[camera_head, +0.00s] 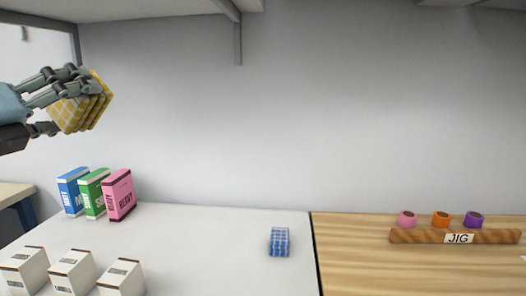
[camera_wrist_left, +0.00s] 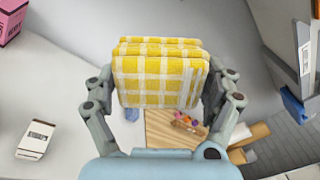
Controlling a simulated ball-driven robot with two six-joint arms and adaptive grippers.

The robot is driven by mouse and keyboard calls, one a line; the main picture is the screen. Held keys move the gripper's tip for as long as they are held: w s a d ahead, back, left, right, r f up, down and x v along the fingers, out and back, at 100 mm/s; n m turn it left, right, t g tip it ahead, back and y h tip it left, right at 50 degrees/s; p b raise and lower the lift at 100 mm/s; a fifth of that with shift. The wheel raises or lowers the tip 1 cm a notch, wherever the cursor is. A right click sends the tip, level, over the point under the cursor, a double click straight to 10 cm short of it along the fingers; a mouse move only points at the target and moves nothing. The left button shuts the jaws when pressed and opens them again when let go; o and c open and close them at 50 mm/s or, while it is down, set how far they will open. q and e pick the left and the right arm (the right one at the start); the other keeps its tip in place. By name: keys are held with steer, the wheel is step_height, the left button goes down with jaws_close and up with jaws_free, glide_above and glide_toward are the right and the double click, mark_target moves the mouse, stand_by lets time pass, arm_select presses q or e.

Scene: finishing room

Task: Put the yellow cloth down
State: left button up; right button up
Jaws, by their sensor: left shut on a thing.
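The yellow cloth (camera_head: 82,103) is a folded, yellow-and-white checked bundle. My left gripper (camera_head: 75,92) is shut on it and holds it high above the white table at the upper left of the head view. In the left wrist view the cloth (camera_wrist_left: 160,75) sits between the two fingers of my left gripper (camera_wrist_left: 160,88), with its folds stacked. My right gripper is not in view.
A blue checked cloth (camera_head: 279,242) lies on the white table (camera_head: 210,250). Blue, green and pink boxes (camera_head: 119,195) stand at its back left, small white boxes (camera_head: 72,272) in front. A wooden surface (camera_head: 365,270) right holds a JIG bar (camera_head: 420,237) and coloured rolls (camera_head: 441,219).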

arm_select(q)
steer(key=s+d+f+m+h+b, duration=0.1)
steer(key=s+d+f+b, duration=0.1)
steer(key=f, duration=0.5)
steer(key=s+d+f+m+g+h+b, duration=0.1)
steer(key=s+d+f+h+b, duration=0.1)
steer(key=f, duration=0.5)
steer(key=s+d+f+h+b, duration=0.1)
steer(key=s+d+f+b, duration=0.3)
steer(key=f, duration=0.3)
steer(key=shift+d+f+m+g+b, duration=0.3)
steer(key=shift+d+f+m+b, duration=0.1)
steer(key=shift+d+b, duration=0.3)
steer(key=shift+s+r, duration=0.1)
